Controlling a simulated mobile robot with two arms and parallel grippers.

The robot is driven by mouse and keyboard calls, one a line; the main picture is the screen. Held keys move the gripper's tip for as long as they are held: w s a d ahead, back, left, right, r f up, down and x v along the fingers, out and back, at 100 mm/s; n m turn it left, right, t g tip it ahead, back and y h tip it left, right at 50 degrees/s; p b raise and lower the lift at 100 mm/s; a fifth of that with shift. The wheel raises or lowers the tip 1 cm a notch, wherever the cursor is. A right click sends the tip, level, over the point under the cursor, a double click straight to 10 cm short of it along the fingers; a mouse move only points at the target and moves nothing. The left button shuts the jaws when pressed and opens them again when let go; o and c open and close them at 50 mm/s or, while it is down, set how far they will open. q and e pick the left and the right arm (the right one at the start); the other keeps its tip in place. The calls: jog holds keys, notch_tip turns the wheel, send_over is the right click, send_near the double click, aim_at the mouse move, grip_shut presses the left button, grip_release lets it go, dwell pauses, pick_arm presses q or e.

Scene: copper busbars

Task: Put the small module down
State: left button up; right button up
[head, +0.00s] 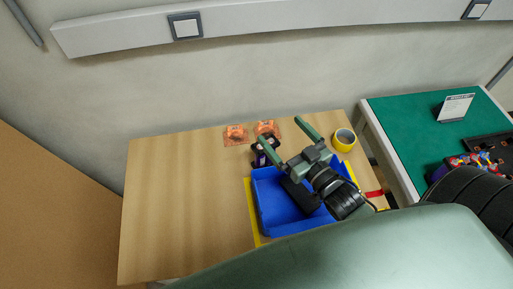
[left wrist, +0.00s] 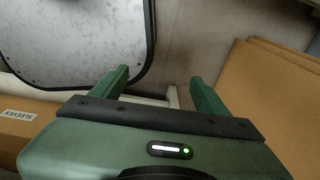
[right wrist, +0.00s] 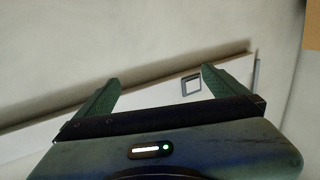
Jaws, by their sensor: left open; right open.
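A small dark module (head: 264,158) with a pale top and a purplish side stands on the wooden table (head: 180,190), just behind the blue bin (head: 262,215). My right gripper (head: 281,130) is open above the bin's back part. Its left finger overlaps the module in the head view, and I cannot tell whether they touch. In the right wrist view the right gripper (right wrist: 161,75) has nothing between its fingers and faces the wall. My left gripper (left wrist: 160,77) is open and empty in the left wrist view; it does not show in the head view.
Two orange-copper pieces (head: 236,134) lie at the table's back edge. A yellow tape roll (head: 344,139) sits at the back right. A green-topped bench (head: 405,130) with a small sign (head: 457,107) stands to the right. The table's left half is clear.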

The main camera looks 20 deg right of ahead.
notch_tip(320, 180, down, 7)
jog(key=b, duration=0.6)
send_near(265, 155)
jog(key=w+r, duration=0.3)
jog(key=w, duration=0.9)
jog(key=shift+a+f+p, duration=0.15)
jog(key=shift+f+p, duration=0.05)
jog(key=shift+p, duration=0.1)
jog(key=c, duration=1.9)
jog(key=shift+r, duration=0.15)
jog(key=shift+c, duration=0.8)
jog(key=shift+r, duration=0.1)
